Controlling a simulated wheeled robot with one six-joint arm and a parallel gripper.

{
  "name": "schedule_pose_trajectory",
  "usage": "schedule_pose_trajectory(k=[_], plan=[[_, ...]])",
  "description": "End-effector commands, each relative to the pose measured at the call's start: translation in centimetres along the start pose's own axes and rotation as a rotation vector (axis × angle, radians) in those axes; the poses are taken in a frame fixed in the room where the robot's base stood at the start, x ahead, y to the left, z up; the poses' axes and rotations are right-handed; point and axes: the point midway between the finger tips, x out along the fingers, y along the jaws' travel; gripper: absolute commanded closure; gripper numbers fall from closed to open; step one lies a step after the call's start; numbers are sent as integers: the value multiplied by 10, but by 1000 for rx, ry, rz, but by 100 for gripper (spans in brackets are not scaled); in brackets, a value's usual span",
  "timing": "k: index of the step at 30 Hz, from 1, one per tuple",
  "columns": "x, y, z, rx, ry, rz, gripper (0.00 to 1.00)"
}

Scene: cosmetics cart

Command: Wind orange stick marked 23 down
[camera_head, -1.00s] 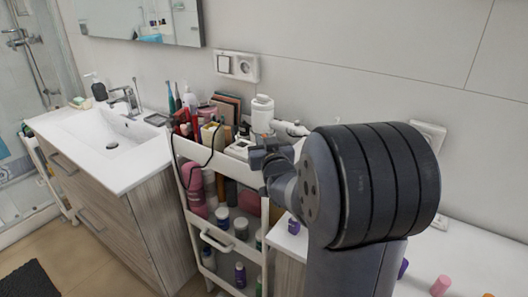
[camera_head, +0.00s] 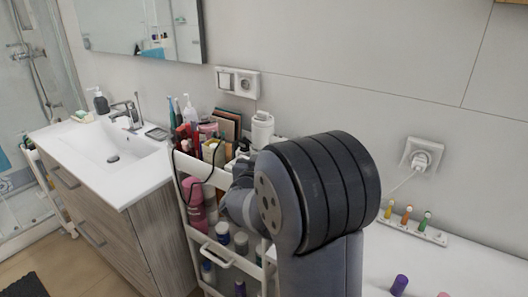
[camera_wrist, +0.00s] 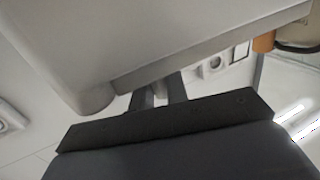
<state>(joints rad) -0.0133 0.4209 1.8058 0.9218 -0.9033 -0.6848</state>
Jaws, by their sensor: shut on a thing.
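My gripper shows in the wrist view (camera_wrist: 160,92), its two dark fingers close together on a pale object whose shape is mostly hidden. A large pale grey body (camera_wrist: 130,45) fills the upper left of that view and covers the fingertips. In the head view my gripper is at the cart's top tray, largely hidden behind my arm. An orange piece (camera_wrist: 264,42) shows at the upper right of the wrist view; I cannot tell what it belongs to. Several small coloured sticks stand in a white strip holder (camera_head: 425,237) at the right. No number 23 is readable.
The white cart (camera_head: 222,258) holds crowded bottles, brushes and a dark cable. A white cylinder (camera_head: 262,130) stands at its back. A plug with a cord (camera_head: 421,162) is on the wall. A purple cap (camera_head: 399,284) lies on the white counter, which is mostly clear at right.

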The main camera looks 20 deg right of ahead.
Motion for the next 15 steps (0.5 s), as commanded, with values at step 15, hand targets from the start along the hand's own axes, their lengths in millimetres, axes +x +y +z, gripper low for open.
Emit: schedule_pose_trajectory(k=[15], plan=[[0,0,-1,1,2,195,100]])
